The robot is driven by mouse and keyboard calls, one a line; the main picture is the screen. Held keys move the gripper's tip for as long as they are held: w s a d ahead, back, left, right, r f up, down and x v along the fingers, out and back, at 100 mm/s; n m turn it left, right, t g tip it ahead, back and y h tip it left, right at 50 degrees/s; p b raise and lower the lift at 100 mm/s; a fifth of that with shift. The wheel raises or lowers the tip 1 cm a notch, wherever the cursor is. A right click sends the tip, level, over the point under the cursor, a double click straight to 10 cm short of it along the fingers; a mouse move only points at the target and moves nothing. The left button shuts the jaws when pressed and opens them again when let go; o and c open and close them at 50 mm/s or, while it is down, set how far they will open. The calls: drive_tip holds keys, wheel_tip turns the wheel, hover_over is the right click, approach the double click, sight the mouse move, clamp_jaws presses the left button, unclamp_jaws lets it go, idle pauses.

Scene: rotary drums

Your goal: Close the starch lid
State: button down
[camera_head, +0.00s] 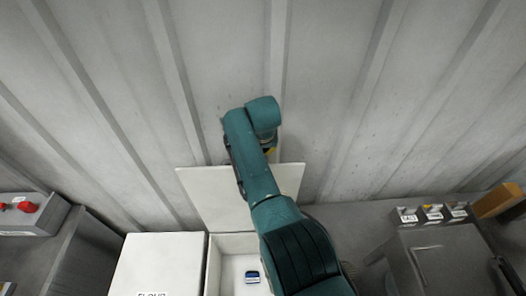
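A white lid (205,197) stands raised at the back of an open white box (215,245). No starch label is readable on this box. A small blue and white object (252,277) lies inside it. My teal arm crosses in front of the lid and the right part of the box, hiding both there. The arm's end is above the lid's top edge, close to the back wall. Only a dark piece with a yellow mark shows under the wrist. My gripper's fingers are hidden, so their opening and any contact with the lid cannot be seen.
A shut white box lid (160,262) labelled FLOUR is just left. A grey control box with red buttons (28,207) is far left. Small labelled containers (432,213), a grey metal housing (445,262) and an orange-brown block (498,201) are right. A ribbed wall (330,80) closes the back.

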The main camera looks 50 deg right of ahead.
drive_tip(key=s+a+p, duration=0.1)
drive_tip(key=p, duration=0.1)
drive_tip(key=shift+r+p, duration=0.35)
drive_tip(key=shift+r, duration=0.05)
drive_tip(key=shift+s+a+f+p, duration=0.4)
drive_tip(key=shift+s+a, duration=0.25)
drive_tip(key=shift+a, duration=0.1)
